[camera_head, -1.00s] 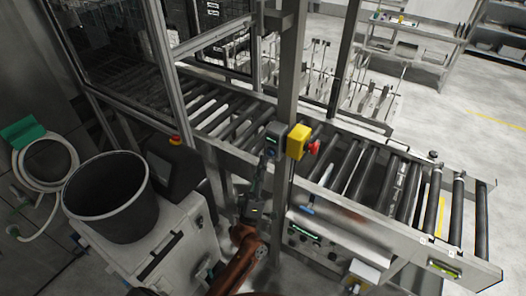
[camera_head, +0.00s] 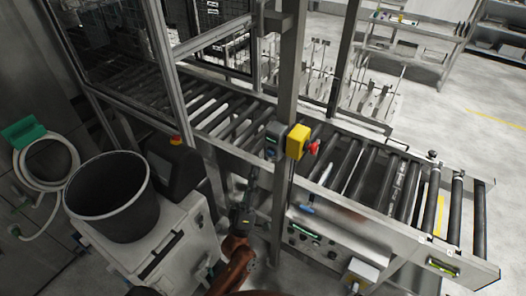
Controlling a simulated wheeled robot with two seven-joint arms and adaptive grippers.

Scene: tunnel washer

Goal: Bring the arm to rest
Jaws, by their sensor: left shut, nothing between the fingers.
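My left gripper (camera_head: 251,182) is in the lower middle of the head view, at the end of my brown-orange arm. It points up the picture, in front of the metal post of the roller conveyor (camera_head: 346,172). Its fingers are shut with nothing between them. It looks small and dark, and I cannot tell its exact distance from the post. My right gripper is not in view.
A yellow box with a red emergency button (camera_head: 299,142) is on the post above my gripper. A control panel (camera_head: 318,240) is at the right. A black bucket (camera_head: 112,198) stands on a pale grey cabinet (camera_head: 172,248) at the left. A coiled hose (camera_head: 46,163) hangs at far left.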

